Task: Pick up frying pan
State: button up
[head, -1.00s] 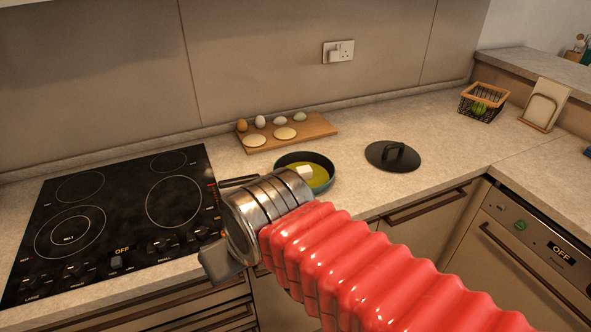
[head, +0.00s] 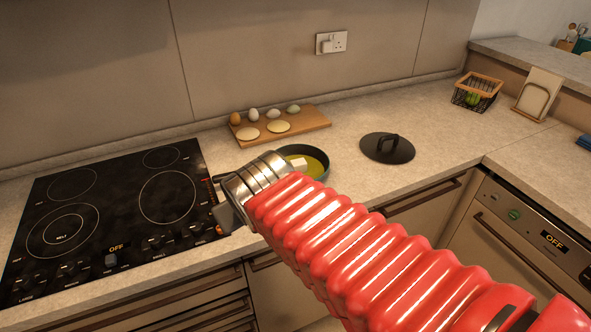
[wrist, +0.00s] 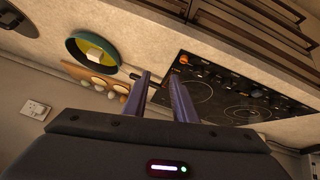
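The frying pan (head: 323,156) sits on the counter right of the hob, holding yellow liquid and a pale block. My arm hides part of it and most of its handle in the head view. In the wrist view the pan (wrist: 110,62) is at upper left, with its dark handle pointing toward my gripper (wrist: 160,78). The two purple fingers are apart. The handle's end appears near the left finger; I cannot tell whether it lies between the fingers. In the head view my gripper's fingers are mostly hidden behind my wrist.
A black hob (head: 110,205) lies left of the pan. Behind is a wooden board (head: 300,125) with several eggs and two pale discs. A dark lid (head: 387,150) lies to the right. A wire basket (head: 478,90) and a holder (head: 537,95) stand farther right.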

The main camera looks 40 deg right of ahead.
jog(key=w+d+f+t+h, duration=0.1)
jog(key=w+d+t, duration=0.15)
jog(key=d, duration=0.55)
jog(key=w+d+f+t+h, duration=0.15)
jog(key=w+d, duration=0.25)
jog(key=d, duration=0.4)
jog(key=d+f+n+y, duration=0.1)
jog(key=f, duration=0.1)
jog(key=s+d+f+n+t+y, duration=0.1)
jog(key=f, duration=0.1)
jog(key=d+f+y, duration=0.1)
jog(key=shift+s+d+f+n+t, duration=0.15)
jog(key=shift+f+n+t, duration=0.25)
jog(key=shift+s+a+f+t+y, duration=0.25)
jog(key=shift+s+t+y, duration=0.1)
jog(key=shift+y, duration=0.2)
jog(key=x, duration=0.7)
jog(key=shift+w+f, duration=0.2)
jog(key=shift+w, duration=0.15)
jog(key=shift+w+f, duration=0.2)
jog(key=shift+w, duration=0.2)
